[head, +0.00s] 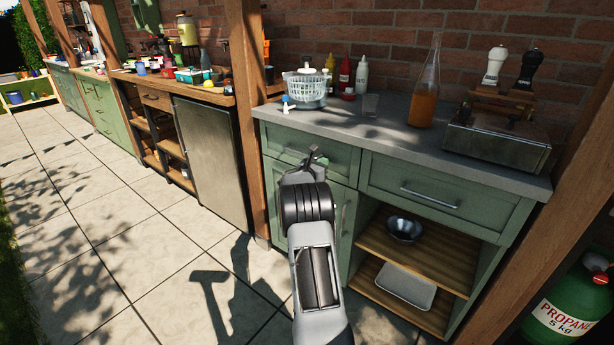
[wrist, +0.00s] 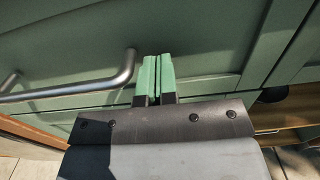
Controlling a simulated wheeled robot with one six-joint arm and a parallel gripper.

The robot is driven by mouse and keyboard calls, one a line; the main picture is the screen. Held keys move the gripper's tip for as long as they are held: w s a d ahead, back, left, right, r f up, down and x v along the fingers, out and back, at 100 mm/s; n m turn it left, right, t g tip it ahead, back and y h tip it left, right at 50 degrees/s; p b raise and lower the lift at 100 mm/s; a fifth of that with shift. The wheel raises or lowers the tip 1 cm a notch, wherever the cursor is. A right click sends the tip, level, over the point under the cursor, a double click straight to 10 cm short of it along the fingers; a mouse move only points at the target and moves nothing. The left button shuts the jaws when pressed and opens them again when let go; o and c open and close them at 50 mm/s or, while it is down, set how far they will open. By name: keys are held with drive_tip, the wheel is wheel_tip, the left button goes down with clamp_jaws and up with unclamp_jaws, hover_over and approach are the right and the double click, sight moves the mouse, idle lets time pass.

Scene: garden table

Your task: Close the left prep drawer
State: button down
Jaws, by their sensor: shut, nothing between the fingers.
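The left prep drawer (head: 337,160) is the green drawer at the upper left of the grey-topped cabinet. It looks flush or nearly flush with the cabinet front; my arm covers part of it. Its metal bar handle (wrist: 80,86) shows in the wrist view, left of my fingers. My gripper (head: 316,154) is in front of this drawer. In the wrist view, my gripper (wrist: 158,76) is shut and empty, with its green fingertips together at the drawer's face, just right of the handle's end. I cannot tell whether the fingertips touch the face.
A second green drawer (head: 436,193) sits to the right, above an open shelf (head: 432,256) with a metal bowl (head: 403,229). The grey counter (head: 385,138) above holds a salad spinner (head: 306,88) and bottles. A propane tank (head: 572,305) stands at the lower right. The paving at left is clear.

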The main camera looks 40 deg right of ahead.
drive_tip(key=s+a+p, duration=0.1)
drive_tip(key=a, duration=1.2)
drive_tip(key=shift+s+a+f, duration=0.15)
drive_tip(key=shift+f, duration=0.05)
drive_tip(key=s+a+f+m+g+y, duration=0.1)
drive_tip(key=s+f+m+g+y, duration=0.2)
drive_tip(key=s+f+m, duration=0.25)
drive_tip(key=s+a+r+m+g+y+p, duration=0.1)
drive_tip(key=s+a+r+m+y+p, duration=0.1)
drive_tip(key=s+a+m+y+p, duration=0.3)
drive_tip(key=s+a+r+m+g+y+p, duration=0.1)
drive_tip(key=s+a+r+m+p, duration=0.15)
drive_tip(key=a, duration=0.35)
drive_tip(key=s+a+r+m+t+y+p, duration=0.2)
drive_tip(key=s+a+r+y+p, duration=0.1)
drive_tip(key=a+r+p, duration=0.3)
drive_tip(key=s+a+r+m+t+y+p, duration=0.2)
drive_tip(key=a+r+p, duration=0.4)
drive_tip(key=a+r, duration=0.4)
drive_tip(key=s+a+r+m+t+y+p, duration=0.2)
drive_tip(key=s+a+r+y+p, duration=0.2)
drive_tip(key=a+r+p, duration=0.3)
wheel_tip(320, 180, up, 5)
drive_tip(key=shift+a+f, duration=0.15)
drive_tip(key=shift+a, duration=0.95)
